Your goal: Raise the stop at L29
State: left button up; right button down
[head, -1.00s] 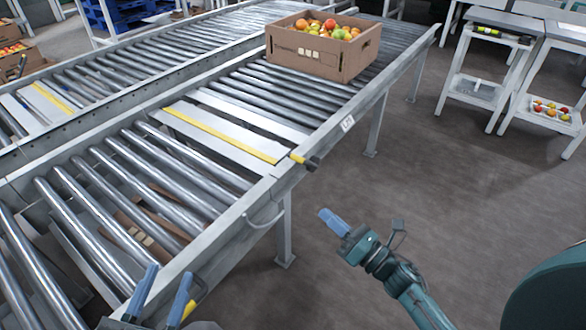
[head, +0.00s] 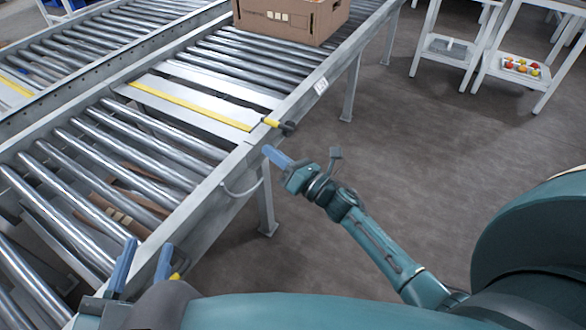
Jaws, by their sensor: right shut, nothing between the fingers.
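The stop is a metal plate with a yellow stripe (head: 190,106) lying across the near conveyor, looking flat between the rollers. Its lever, with a yellow sleeve and black knob (head: 284,127), sticks out over the right side rail. A small white label (head: 321,86) is on the rail beyond it; its text is too small to read. My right gripper (head: 270,152) is shut and empty, just below and in front of the lever, apart from it. My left gripper (head: 147,250) is open and empty, over the near part of the conveyor's side rail.
A cardboard box (head: 290,18) stands on the rollers beyond the stop, its top cut off by the frame. A curved metal handle (head: 240,190) juts from the rail near my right gripper. White stands (head: 445,55) are at the upper right. The floor between is clear.

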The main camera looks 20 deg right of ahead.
jog(key=d+r, duration=0.1)
jog(key=w+d+r, duration=0.1)
jog(key=r, duration=0.1)
jog(key=shift+w+r, duration=0.1)
dwell(0.3)
